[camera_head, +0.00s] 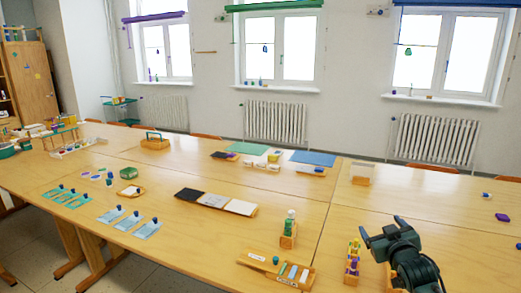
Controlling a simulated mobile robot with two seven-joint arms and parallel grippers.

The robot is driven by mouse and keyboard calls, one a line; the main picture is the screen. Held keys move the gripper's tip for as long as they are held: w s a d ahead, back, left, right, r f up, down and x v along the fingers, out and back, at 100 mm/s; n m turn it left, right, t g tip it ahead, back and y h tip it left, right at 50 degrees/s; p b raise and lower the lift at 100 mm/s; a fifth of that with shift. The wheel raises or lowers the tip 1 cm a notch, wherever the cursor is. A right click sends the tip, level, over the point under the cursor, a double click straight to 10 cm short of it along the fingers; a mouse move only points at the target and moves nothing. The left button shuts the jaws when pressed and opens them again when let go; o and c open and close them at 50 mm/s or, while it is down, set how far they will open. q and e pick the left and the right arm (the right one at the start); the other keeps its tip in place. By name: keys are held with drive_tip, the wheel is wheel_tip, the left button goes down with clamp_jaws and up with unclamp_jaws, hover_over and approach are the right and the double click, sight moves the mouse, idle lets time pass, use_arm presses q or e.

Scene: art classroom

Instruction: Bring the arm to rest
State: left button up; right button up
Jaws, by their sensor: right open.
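My right arm comes in from the bottom right corner of the head view. Its dark gripper (382,227) hangs over the front right part of the table (335,235). The gripper is open, and I see nothing between its fingers. A wooden rack (353,262) with yellow and purple items stands close to the left of the gripper. The arm hides part of another wooden piece beside it. My left gripper is not in view.
A bottle in a wooden stand (289,228) and a wooden tray (277,266) lie left of the gripper. Light blue cards (147,229) lie further left. The table right of the arm is mostly free.

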drive_tip(key=s+a+f+n+g+y, duration=0.1)
drive_tip(key=s+a+f, duration=0.4)
drive_tip(key=s+f, duration=0.2)
drive_tip(key=s+a+f+g+y, duration=0.2)
drive_tip(key=s+a+f, duration=0.2)
drive_tip(key=s+f, duration=0.3)
drive_tip(key=s+a+f+g, duration=0.1)
drive_tip(key=s+a+f, duration=0.1)
drive_tip(key=s, duration=0.5)
drive_tip(key=s+a+f+g+y, duration=0.1)
drive_tip(key=s+a, duration=0.3)
drive_tip(key=s, duration=0.4)
drive_tip(key=s+a+f+m, duration=0.1)
drive_tip(key=s+a+f, duration=0.2)
drive_tip(key=s, duration=0.4)
drive_tip(key=shift+s+f+g+y, duration=0.15)
drive_tip(key=shift+s+g+y, duration=0.15)
drive_tip(key=shift+g, duration=0.1)
drive_tip(key=shift+a, duration=0.1)
